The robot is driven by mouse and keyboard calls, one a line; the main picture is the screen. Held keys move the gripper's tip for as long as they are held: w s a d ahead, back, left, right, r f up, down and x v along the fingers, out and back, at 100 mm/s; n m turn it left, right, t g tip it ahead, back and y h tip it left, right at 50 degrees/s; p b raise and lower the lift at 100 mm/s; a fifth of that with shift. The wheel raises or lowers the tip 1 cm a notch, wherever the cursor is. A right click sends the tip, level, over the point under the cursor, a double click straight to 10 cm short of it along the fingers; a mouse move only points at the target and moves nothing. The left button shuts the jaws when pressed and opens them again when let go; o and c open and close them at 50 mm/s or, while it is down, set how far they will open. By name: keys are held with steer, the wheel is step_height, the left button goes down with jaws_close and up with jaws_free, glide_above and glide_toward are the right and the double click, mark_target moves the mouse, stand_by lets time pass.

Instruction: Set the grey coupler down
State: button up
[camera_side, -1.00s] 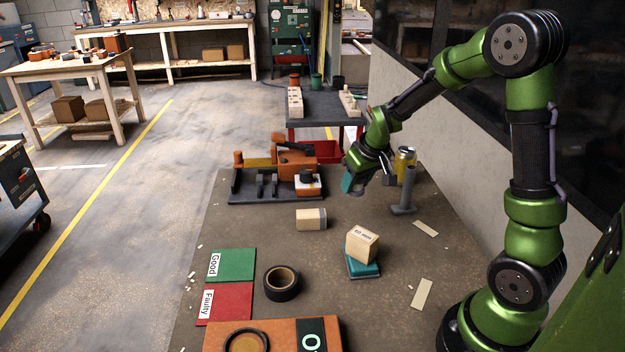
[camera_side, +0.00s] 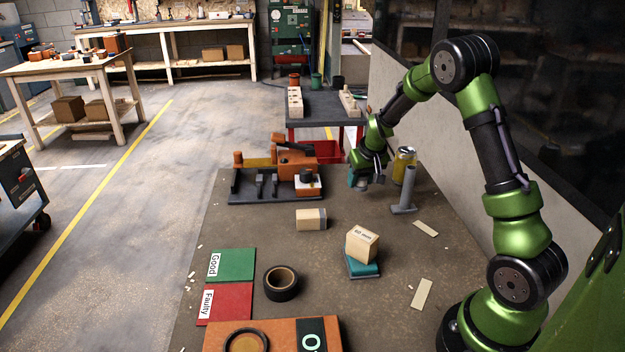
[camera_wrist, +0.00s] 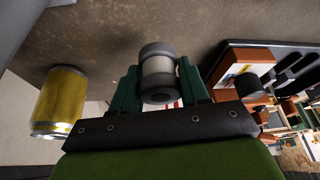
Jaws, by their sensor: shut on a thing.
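My gripper (camera_side: 358,182) is above the far right part of the bench, between the orange fixture and the yellow can. In the wrist view its two green fingers (camera_wrist: 158,88) are shut on the grey coupler (camera_wrist: 157,70), a short cylinder with dark ends and a paler middle band. The coupler is held between the fingertips, with the brown bench top behind it. In the side view the coupler is mostly hidden by the fingers. I cannot tell whether it touches the bench.
A grey upright post on a foot (camera_side: 405,192) and a yellow can (camera_side: 404,163) stand close right of my gripper. The orange fixture (camera_side: 282,172) is to the left. A wooden block (camera_side: 311,219) and a block on a teal pad (camera_side: 361,265) lie nearer. Bare bench lies between.

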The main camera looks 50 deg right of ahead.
glide_above(344, 182)
steer(key=s+a, duration=0.1)
steer(key=shift+s+f, duration=0.2)
steer(key=shift+f, duration=0.25)
steer(key=shift+w+d+f, duration=0.1)
steer(key=shift+w+f, duration=0.1)
steer(key=shift+f, duration=1.55)
steer(key=o, duration=1)
steer(key=shift+f, duration=0.15)
